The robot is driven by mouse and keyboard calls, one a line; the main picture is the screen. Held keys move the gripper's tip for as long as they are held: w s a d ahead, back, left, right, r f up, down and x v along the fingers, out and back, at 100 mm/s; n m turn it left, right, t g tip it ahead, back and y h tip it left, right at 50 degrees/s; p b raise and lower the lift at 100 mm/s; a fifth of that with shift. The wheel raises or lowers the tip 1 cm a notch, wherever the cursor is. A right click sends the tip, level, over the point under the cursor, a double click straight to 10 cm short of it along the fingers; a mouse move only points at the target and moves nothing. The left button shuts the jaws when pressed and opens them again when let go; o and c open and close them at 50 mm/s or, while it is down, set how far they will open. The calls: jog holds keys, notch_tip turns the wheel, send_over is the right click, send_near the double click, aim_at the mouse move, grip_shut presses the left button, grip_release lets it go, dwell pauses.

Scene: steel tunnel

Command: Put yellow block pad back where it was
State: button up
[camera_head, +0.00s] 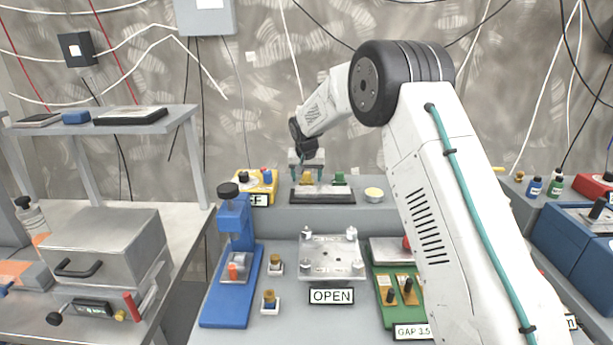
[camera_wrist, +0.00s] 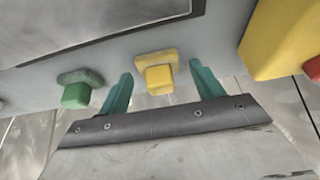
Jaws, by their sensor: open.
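The yellow block pad (camera_wrist: 158,76) is a small yellow block on a wider yellow base, on the grey raised shelf at the back. In the head view, the yellow block pad (camera_head: 307,179) stands behind a dark-framed plate, left of a green block pad (camera_head: 339,179). My gripper (camera_head: 306,174) is open above the yellow pad, pointing down. In the wrist view, the teal fingers of my gripper (camera_wrist: 161,72) are spread to either side of the yellow pad with visible gaps. The green block pad (camera_wrist: 77,92) lies outside the fingers. Whether the fingertips are level with the pad is unclear.
The dark-framed plate (camera_head: 322,195) lies close in front of the pads. A yellow switch box (camera_head: 258,184) stands to the left and a round yellow-topped dish (camera_head: 374,194) to the right. A blue press (camera_head: 233,260) and a metal plate with posts (camera_head: 331,260) stand nearer.

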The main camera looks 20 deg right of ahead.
jog(key=v, duration=1.2)
jog(key=shift+r, duration=0.2)
jog(key=s+r+n+g, duration=0.1)
jog(key=s+r, duration=0.2)
jog(key=s, duration=0.6)
jog(key=s+r, duration=0.3)
jog(key=s, duration=0.6)
jog(key=s+r+n+g, duration=0.1)
jog(key=s+r, duration=0.3)
jog(key=s, duration=0.5)
jog(key=s+f+n, duration=0.1)
jog(key=s+f, duration=0.2)
jog(key=s, duration=1.1)
jog(key=s+f+g+y, duration=0.1)
jog(key=s+f, duration=0.3)
jog(key=s, duration=0.9)
jog(key=shift+s+a+n, duration=0.35)
jog(key=shift+a+n, duration=0.05)
jog(key=shift+a, duration=0.1)
